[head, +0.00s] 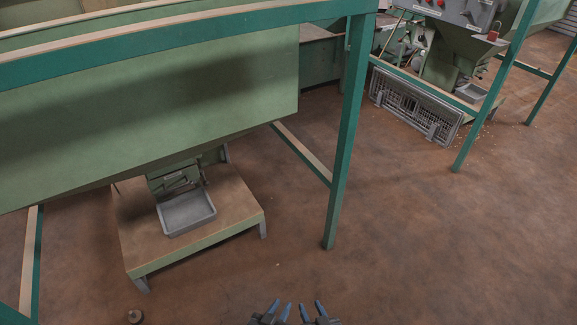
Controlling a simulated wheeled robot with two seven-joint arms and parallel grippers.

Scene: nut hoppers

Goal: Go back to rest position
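My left gripper (281,304) is at the bottom edge of the head view, its two blue-grey fingertips apart with bare floor showing between them. My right gripper (310,304) is just to its right, also with its fingertips apart. Both are empty and close side by side, in front of the brown floor. The rest of both arms is out of the picture. A grey tray (187,213) sits on a low wooden-topped stand (238,199) under the outlet of a large green hopper (150,105). The tray looks empty. Neither gripper is near it.
A green frame post (344,165) stands on the floor right of the stand. A second machine (455,55) with a wire grate (415,103) and small tray (471,92) is at the back right. A small round object (135,316) lies at the bottom left.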

